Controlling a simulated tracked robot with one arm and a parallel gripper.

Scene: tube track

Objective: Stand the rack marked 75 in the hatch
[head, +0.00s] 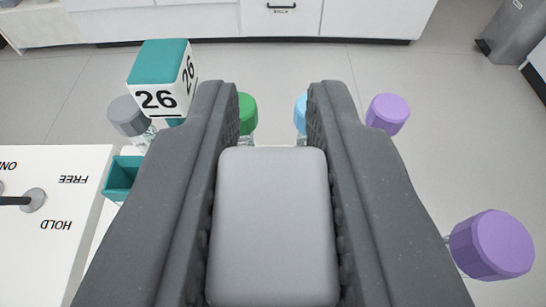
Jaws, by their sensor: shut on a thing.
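My gripper (278,90) has two dark fingers running forward from the bottom of the head view. They are shut on a smooth grey block (272,225) with rounded corners, which fills the space between their pads. No number shows on this face, so I cannot tell whether it is the rack marked 75. What is below it is hidden. Another block (160,83) with a teal top and white sides marked 26 stands left of the fingers. A teal holder (122,178) shows below it, partly behind the left finger. I cannot make out the hatch.
Capped tubes stand around the fingers: grey (127,115), green (247,113), light blue (300,114) and two purple (388,113) (491,245). A white panel (65,265) at left has a lever (33,200) and the words FREE and HOLD. White cabinets (335,18) and a grey bin (512,32) stand beyond open floor.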

